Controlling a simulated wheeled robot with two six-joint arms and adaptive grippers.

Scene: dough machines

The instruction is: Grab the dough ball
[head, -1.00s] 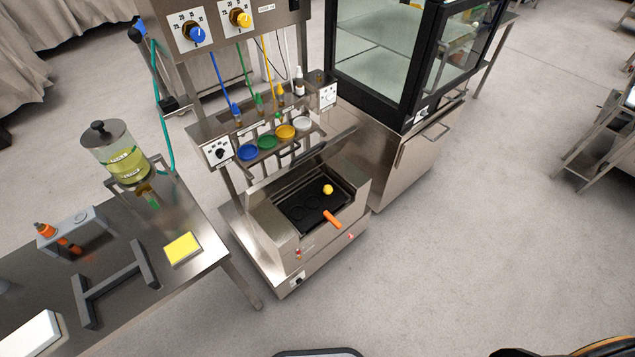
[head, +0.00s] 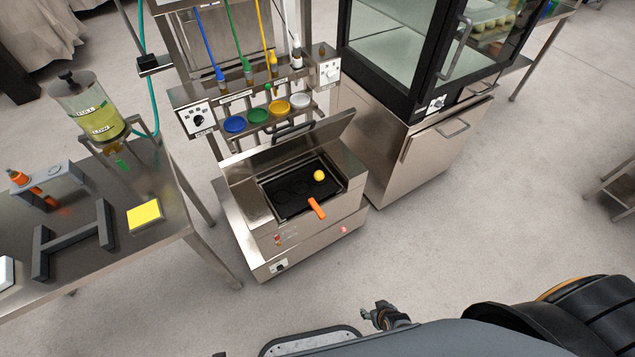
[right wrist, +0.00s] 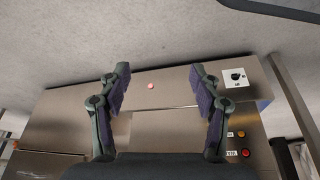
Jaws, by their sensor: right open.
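The dough ball (head: 319,175) is small, round and yellow. It lies on the dark plate (head: 290,197) in the opened steel press, near the plate's right side in the head view. My right gripper (head: 383,314) shows at the bottom of the head view, well apart from the ball and in front of the machine. In the right wrist view my right gripper (right wrist: 160,80) has its two fingers spread, with nothing between them. The machine's steel front (right wrist: 165,105) is beyond them; the ball does not show there. My left gripper is not in view.
An orange handle (head: 316,208) sticks out at the plate's front. The raised lid (head: 300,141) stands behind the plate, below several coloured cups (head: 257,115). A side table (head: 165,240) is at left, a glass cabinet (head: 392,55) at right. Floor is clear right of the machine.

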